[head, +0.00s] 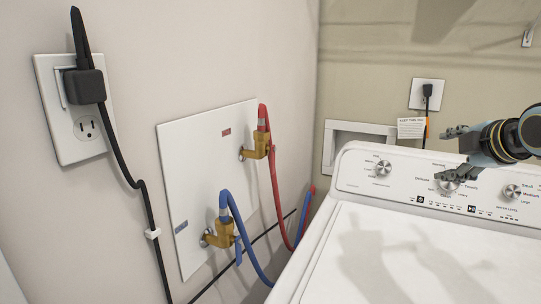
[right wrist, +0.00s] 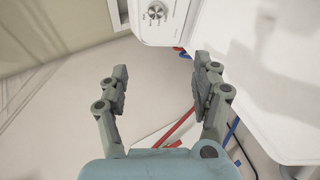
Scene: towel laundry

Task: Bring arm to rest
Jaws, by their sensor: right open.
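My right gripper (head: 450,154) comes in from the right edge of the head view, in front of and over the washer's control panel. Its fingers point left. In the right wrist view the gripper (right wrist: 162,68) has its two fingers spread apart with nothing between them. The white washing machine (head: 345,235) fills the lower right of the head view, with knobs along its panel. One knob (right wrist: 155,10) shows at the top of the right wrist view. My left gripper is not in view.
A wall plate (head: 190,170) carries two brass valves with a red hose (head: 276,195) and a blue hose (head: 245,245). A black cord (head: 140,185) hangs from the left outlet (head: 85,130). Another outlet (head: 426,95) is on the back wall. The washer lid is clear.

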